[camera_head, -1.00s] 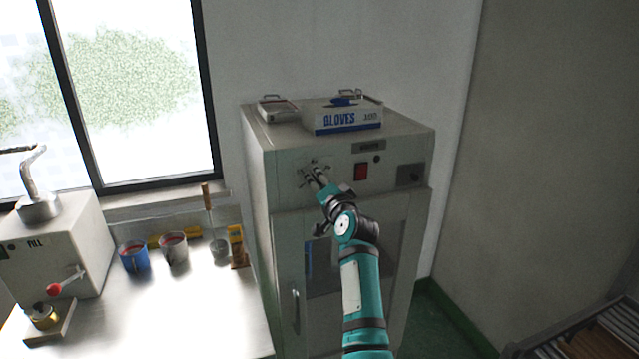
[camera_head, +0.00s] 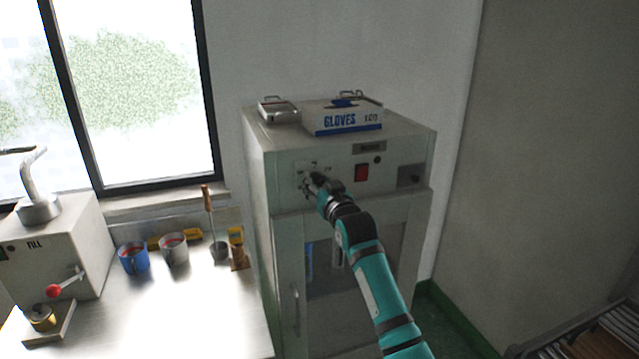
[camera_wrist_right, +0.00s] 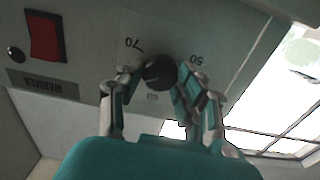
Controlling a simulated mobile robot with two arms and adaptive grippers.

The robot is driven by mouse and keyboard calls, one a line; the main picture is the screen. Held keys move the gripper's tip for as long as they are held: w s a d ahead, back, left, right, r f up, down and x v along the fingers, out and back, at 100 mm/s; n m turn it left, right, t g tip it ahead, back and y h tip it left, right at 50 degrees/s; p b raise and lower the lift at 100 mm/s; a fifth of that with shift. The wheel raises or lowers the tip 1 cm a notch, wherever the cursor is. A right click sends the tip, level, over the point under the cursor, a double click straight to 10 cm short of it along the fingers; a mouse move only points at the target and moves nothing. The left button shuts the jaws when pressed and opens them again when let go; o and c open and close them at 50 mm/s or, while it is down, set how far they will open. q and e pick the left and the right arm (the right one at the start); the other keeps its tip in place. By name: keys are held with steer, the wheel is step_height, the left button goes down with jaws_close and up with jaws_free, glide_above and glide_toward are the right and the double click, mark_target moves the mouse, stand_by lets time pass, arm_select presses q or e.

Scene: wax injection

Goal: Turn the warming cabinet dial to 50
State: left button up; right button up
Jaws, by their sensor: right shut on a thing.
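The warming cabinet (camera_head: 345,240) is a tall grey unit with a control panel along its top front. Its dark round dial (camera_wrist_right: 159,72) sits between the fingers of my right gripper (camera_wrist_right: 152,84), which is shut on it. In the right wrist view the dial's printed scale appears upside down, with 70 to the left and 50 to the right. I cannot make out where the dial points. In the head view my right gripper (camera_head: 318,184) covers most of the dial at the panel's left end. My left gripper is not in view.
A red switch (camera_head: 361,172) is right of the dial.

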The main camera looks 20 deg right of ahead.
steer(key=n, duration=0.4)
steer(key=shift+n+p, duration=0.3)
steer(key=shift+n, duration=0.1)
steer(key=n+p, duration=0.1)
steer(key=n, duration=0.4)
steer(key=n+p, duration=0.1)
steer(key=n, duration=0.3)
steer(key=shift+r+n, duration=0.1)
steer(key=shift+n, duration=0.3)
steer(key=n+p, duration=0.2)
steer(key=n, duration=0.3)
steer(key=shift+n, duration=0.3)
steer(key=n+p, duration=0.1)
steer(key=n, duration=0.2)
steer(key=shift+n, duration=0.3)
steer(key=n, duration=0.2)
steer(key=shift+n+p, duration=0.3)
steer(key=shift+p, duration=0.05)
steer(key=n, duration=0.5)
steer(key=shift+d+r+n, duration=0.1)
steer(key=shift+n, duration=2.3)
